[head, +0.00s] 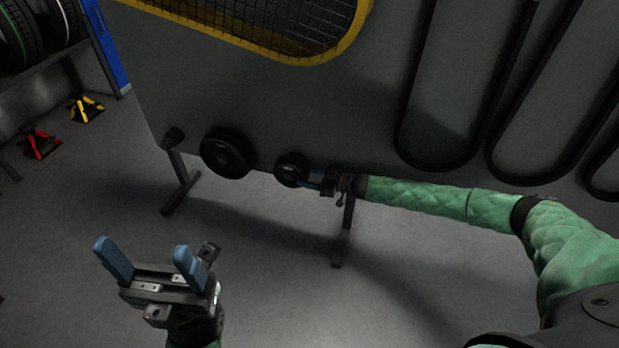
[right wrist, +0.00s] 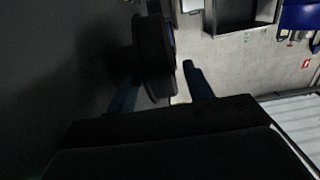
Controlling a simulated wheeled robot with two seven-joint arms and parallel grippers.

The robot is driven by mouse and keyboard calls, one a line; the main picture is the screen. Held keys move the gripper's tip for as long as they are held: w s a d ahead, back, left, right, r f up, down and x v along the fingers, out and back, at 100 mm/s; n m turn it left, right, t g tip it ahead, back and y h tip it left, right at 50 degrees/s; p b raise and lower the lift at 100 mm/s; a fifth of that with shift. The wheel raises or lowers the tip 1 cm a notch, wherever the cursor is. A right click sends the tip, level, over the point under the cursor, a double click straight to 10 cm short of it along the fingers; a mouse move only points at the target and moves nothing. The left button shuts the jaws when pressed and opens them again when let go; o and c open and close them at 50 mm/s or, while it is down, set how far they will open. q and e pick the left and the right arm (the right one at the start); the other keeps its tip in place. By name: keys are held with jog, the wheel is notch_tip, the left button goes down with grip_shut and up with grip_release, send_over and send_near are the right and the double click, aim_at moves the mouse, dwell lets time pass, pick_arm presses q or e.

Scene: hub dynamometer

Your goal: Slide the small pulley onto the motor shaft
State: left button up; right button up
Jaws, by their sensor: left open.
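The small pulley (head: 291,169), a black disc, is at the lower edge of the grey panel, just right of a larger black wheel. My right gripper (head: 308,180) reaches it from the right. In the right wrist view the pulley (right wrist: 154,58) stands between the blue fingers (right wrist: 160,88), with a visible gap to the right finger; the left finger is partly hidden by it. The jaws look open around it. The motor shaft is not distinguishable; I cannot tell what the pulley sits on. My left gripper (head: 148,262) is open and empty, low above the floor.
The larger black wheel (head: 228,153) is close left of the pulley. The grey panel (head: 370,110) carries a yellow-framed mesh guard (head: 290,25) and hanging black belts (head: 433,160). Panel feet (head: 181,190) stand on the floor. Tyres (head: 18,35) and red and yellow stands are at left.

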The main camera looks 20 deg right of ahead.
grip_shut()
jog(key=shift+r+p, duration=0.25)
jog(key=shift+p, duration=0.15)
dwell(0.4)
jog(key=s+a+p, duration=0.5)
jog(key=s, duration=0.2)
jog(key=shift+s, duration=0.2)
dwell(1.4)
jog(key=shift+s, duration=0.1)
dwell(0.3)
jog(key=shift+s+a+p, duration=0.5)
jog(key=shift+s+a, duration=0.05)
jog(key=shift+s, duration=0.25)
jog(key=shift+s+a+p, duration=0.55)
jog(key=shift+s+a, duration=0.05)
jog(key=shift+s, duration=0.2)
jog(key=shift+s+a+p, duration=0.5)
jog(key=shift+s+a, duration=0.05)
jog(key=shift+s, duration=0.25)
